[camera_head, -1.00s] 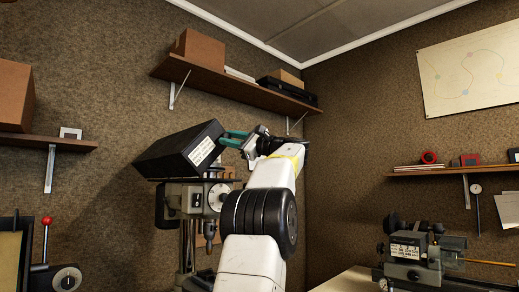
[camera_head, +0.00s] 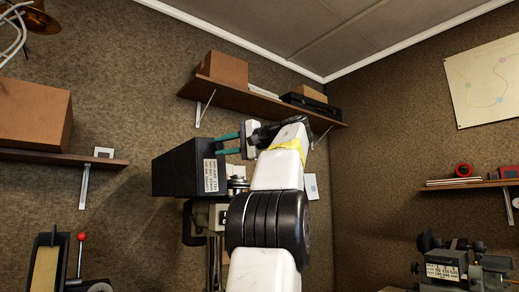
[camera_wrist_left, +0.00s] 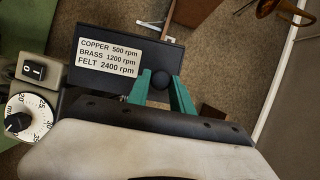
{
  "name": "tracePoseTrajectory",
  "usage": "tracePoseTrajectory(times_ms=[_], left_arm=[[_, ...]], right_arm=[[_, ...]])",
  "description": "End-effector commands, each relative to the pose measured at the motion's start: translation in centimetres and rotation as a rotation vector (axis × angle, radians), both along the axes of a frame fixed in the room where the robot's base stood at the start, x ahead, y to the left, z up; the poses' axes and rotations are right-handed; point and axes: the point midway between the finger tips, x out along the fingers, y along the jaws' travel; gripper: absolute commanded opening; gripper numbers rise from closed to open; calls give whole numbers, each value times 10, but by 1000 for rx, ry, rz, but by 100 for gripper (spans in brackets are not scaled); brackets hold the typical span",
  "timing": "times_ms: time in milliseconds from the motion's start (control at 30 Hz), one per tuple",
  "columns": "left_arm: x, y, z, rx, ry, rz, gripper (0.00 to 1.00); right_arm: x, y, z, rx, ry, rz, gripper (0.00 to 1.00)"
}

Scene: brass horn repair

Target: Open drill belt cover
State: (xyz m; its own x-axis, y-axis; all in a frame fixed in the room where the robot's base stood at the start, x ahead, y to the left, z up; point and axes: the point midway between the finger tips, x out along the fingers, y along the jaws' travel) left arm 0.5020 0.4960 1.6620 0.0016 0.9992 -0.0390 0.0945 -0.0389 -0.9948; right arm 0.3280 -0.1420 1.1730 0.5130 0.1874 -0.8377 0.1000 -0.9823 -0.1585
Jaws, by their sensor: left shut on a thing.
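The drill belt cover (camera_head: 180,171) is a black box with a white speed label, above the drill press (camera_head: 202,217). In the left wrist view the cover (camera_wrist_left: 130,50) fills the upper middle, with its label listing copper, brass and felt speeds. My left gripper (camera_head: 218,146) reaches the cover's right end with its green fingers. In the wrist view the fingers (camera_wrist_left: 160,77) are on both sides of a round black knob (camera_wrist_left: 160,80) on the cover. Metal parts like pulleys (camera_head: 238,183) show beside the cover's right end. My right gripper is not in view.
A wall shelf (camera_head: 262,103) with boxes is behind my left arm. Another shelf (camera_head: 60,158) with a large brown box is at left. The drill's switch (camera_wrist_left: 34,70) and dial (camera_wrist_left: 28,117) show at left in the wrist view. A small machine (camera_head: 455,262) stands at right.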

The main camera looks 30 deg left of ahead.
Motion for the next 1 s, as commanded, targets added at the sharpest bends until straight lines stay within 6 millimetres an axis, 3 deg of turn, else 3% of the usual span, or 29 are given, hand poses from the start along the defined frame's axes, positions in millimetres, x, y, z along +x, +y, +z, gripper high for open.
tracePoseTrajectory(times_ms=[300, 767, 800, 900, 1000], left_arm=[[-13, 5, -5, -35, -86, -1, 0], [-14, 6, -5, -39, -97, 0, 0], [-14, 6, -5, -39, -97, 0, 31], [-14, 6, -6, -39, -96, 0, 48], [-14, 6, -6, -40, -96, 0, 48]], right_arm=[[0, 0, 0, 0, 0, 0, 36], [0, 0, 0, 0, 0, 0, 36], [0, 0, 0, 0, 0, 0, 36], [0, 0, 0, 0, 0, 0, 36], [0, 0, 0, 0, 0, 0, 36]])
